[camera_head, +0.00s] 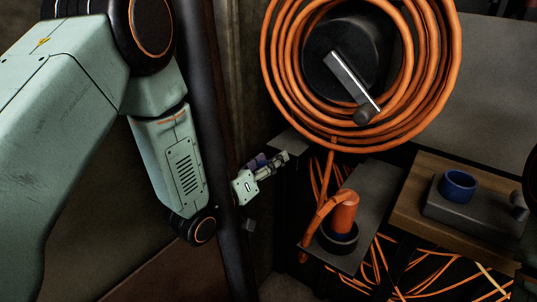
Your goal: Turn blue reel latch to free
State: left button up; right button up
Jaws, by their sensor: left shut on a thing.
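My left arm comes in from the left, and my left gripper (280,160) is small in the middle of the camera_head view, with its fingers pointing right and slightly up. It is shut on a small blue part (257,160), which I take to be the blue reel latch; the gripper hides much of it. I cannot tell the latch's angle. The large reel (345,45) above right has a black hub, a grey crank handle and coiled orange hose. My right gripper is not in view.
An orange plug (343,211) with hose stands in a dark round socket on a grey shelf. A blue cup-like ring (458,186) sits on a dark block on a wooden shelf (408,207) at right. Tangled orange cables lie below. A dark vertical post stands behind my left arm.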

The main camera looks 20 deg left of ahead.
pick_arm(q)
jog(key=n+p, duration=0.1)
jog(key=n, duration=0.1)
jog(key=n+p, duration=0.1)
jog(key=n, duration=0.1)
jog(key=n+p, duration=0.1)
jog(key=n, duration=0.1)
jog(key=shift+w+a+n, duration=0.15)
jog(key=shift+a+n, duration=0.1)
jog(key=shift+n, duration=0.05)
jog(key=n+p, duration=0.1)
jog(key=n, duration=0.2)
jog(key=shift+f, duration=0.1)
jog(key=shift+f+n+p, duration=0.15)
jog(key=shift+n+p, duration=0.4)
jog(key=shift+n, duration=0.95)
jog(key=shift+a, duration=0.1)
jog(key=o, duration=1)
jog(key=shift+f, duration=0.1)
jog(key=shift+o, duration=0.9)
